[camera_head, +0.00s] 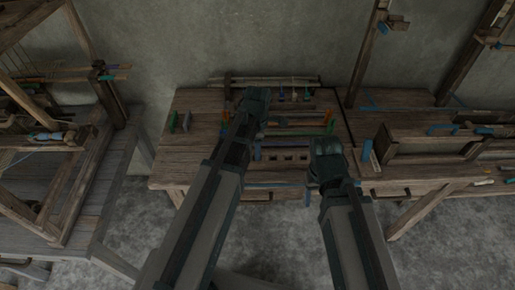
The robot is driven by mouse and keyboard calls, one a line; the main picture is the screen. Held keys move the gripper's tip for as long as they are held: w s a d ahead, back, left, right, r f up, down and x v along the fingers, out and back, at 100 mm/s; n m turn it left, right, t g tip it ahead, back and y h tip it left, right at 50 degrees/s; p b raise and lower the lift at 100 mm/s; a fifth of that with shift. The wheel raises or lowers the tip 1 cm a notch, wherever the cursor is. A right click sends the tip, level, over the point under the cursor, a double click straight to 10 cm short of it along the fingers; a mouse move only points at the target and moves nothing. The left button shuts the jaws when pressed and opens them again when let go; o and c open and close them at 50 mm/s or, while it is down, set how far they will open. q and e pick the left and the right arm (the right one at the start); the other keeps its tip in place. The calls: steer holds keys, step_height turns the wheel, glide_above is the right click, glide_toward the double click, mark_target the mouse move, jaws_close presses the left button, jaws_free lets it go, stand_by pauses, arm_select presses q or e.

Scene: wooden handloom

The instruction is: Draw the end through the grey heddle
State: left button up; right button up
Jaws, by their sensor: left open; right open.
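My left gripper (255,101) is over the wooden workbench (190,150), near the long pale roller at its back. My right gripper (326,152) is over the bench's front part, to the right of a block with square holes. Both grippers are open and I see nothing held in either. I cannot make out the grey heddle or the end in this view; the parts are small and dark. A wooden loom frame (88,180) stands at the left, with thin threads at its upper left.
A long pale roller (290,82) lies along the bench's back. Green and orange strips (328,122) and a block with holes (285,157) lie between my arms. A wooden box frame (430,146) and uprights stand at the right. Grey floor shows in front.

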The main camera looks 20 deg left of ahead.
step_height(320, 180, up, 12)
steer(key=p, duration=1.1)
stand_by(0.6)
